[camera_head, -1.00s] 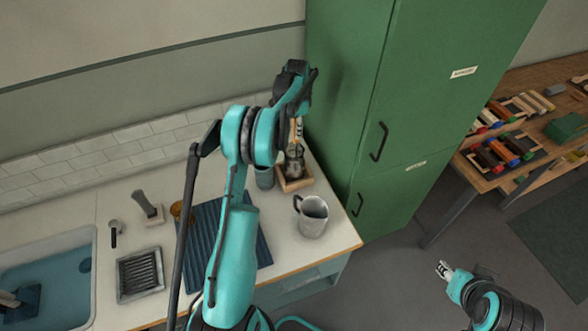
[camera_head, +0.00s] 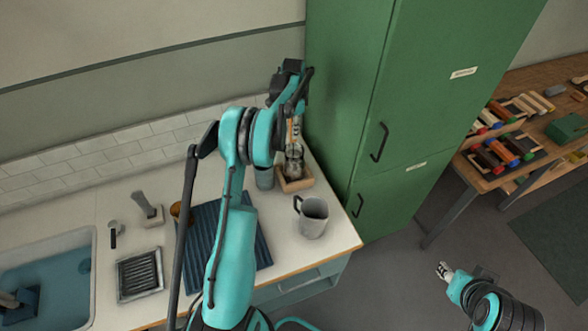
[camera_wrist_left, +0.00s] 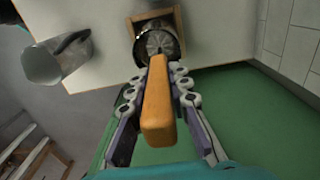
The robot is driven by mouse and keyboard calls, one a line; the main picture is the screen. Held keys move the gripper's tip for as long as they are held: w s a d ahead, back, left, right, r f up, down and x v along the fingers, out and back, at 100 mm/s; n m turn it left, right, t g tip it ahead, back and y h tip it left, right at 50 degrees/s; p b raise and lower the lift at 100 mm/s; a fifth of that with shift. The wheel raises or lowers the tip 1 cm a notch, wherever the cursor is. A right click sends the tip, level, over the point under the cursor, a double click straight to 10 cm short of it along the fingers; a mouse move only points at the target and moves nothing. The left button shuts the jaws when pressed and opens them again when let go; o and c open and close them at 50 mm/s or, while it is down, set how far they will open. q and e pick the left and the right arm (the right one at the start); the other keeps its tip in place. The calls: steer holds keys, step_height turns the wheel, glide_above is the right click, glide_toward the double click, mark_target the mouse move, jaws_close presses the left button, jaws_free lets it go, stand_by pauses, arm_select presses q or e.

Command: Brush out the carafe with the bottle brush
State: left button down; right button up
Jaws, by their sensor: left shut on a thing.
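The bottle brush has an orange wooden handle (camera_wrist_left: 158,105), and my left gripper (camera_head: 296,124) is shut on it. In the left wrist view the gripper (camera_wrist_left: 158,85) has its fingers on both sides of the handle. The pale bristle head (camera_wrist_left: 157,42) shows beyond the handle, within the round outline of the clear carafe (camera_wrist_left: 142,50). How deep it sits is hard to tell. The carafe (camera_head: 293,164) stands in a square wooden holder (camera_head: 297,184) by the green cabinet. My right gripper (camera_head: 443,270) hangs over the floor, too small to read.
A grey pitcher (camera_head: 312,220) with a dark handle stands near the counter's front edge. A grey cup (camera_head: 264,178) is left of the holder. A dark ribbed mat (camera_head: 250,235), a drying tray (camera_head: 139,274) and a sink (camera_head: 60,270) lie further left. The green cabinet (camera_head: 345,100) closes the right side.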

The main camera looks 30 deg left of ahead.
arm_select(q)
steer(key=shift+w+a, duration=0.15)
steer(key=shift+r+p, duration=1.35)
steer(key=shift+r, duration=1.2)
steer(key=shift+f+b, duration=1.75)
steer(key=shift+f, duration=0.8)
steer(key=shift+s+d, duration=0.25)
steer(key=shift+d, duration=0.1)
step_height(320, 180, up, 19)
steer(key=p, duration=1)
steer(key=shift+p, duration=0.4)
